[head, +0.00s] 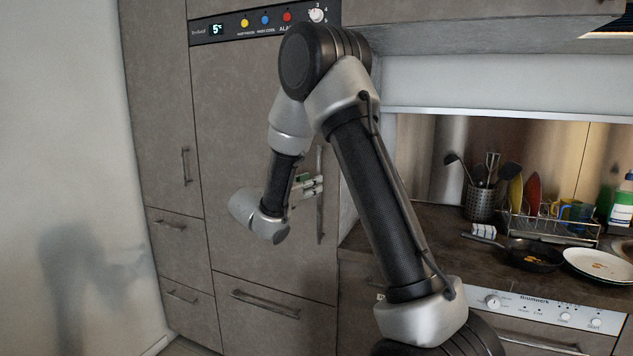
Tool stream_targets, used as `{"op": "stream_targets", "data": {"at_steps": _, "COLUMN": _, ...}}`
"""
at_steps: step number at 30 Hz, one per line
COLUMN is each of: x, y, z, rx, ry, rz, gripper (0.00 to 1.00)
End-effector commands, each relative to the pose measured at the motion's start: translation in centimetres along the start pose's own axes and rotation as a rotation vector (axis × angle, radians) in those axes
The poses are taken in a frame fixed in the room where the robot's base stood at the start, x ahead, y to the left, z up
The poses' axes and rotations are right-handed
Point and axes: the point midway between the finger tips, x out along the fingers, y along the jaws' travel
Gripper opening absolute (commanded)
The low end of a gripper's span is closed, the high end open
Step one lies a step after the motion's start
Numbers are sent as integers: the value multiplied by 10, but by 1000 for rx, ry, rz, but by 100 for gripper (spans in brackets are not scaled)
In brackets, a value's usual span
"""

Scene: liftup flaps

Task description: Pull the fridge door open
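The fridge door (240,130) is a tall grey-brown panel below a control strip (265,22) with a small display and coloured buttons. It looks closed, flush with the panels around it. Its vertical bar handle (320,205) is near the door's right edge. My gripper (316,185) is at the upper part of the handle, reaching from the left. Its fingers look close to or around the bar, but I cannot tell whether they touch it. My wrist hides part of the gripper, and its opening is too small to judge.
A counter (400,248) on the right holds a pan (535,255), a white plate (598,264), a dish rack (550,228) and a utensil holder (478,203). Drawers with bar handles (265,303) are below the door. A bare wall (60,150) is at left.

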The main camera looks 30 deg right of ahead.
Motion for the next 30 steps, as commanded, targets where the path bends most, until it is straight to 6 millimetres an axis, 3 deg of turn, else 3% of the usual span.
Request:
{"op": "stream_targets", "data": {"at_steps": 3, "x": 22, "y": -1, "z": 0, "rx": 1, "ry": 0, "rz": -4, "gripper": 33}}
{"op": "stream_targets", "data": {"at_steps": 9, "x": 45, "y": -1, "z": 0, "rx": 2, "ry": 1, "rz": -2, "gripper": 33}}
{"op": "stream_targets", "data": {"at_steps": 19, "x": 50, "y": 0, "z": 0, "rx": 2, "ry": 2, "rz": -1, "gripper": 33}}
{"op": "stream_targets", "data": {"at_steps": 24, "x": 50, "y": 0, "z": 0, "rx": 2, "ry": 2, "rz": -1, "gripper": 2}}
{"op": "stream_targets", "data": {"at_steps": 30, "x": 49, "y": 0, "z": 0, "rx": 3, "ry": 2, "rz": -1, "gripper": 0}}
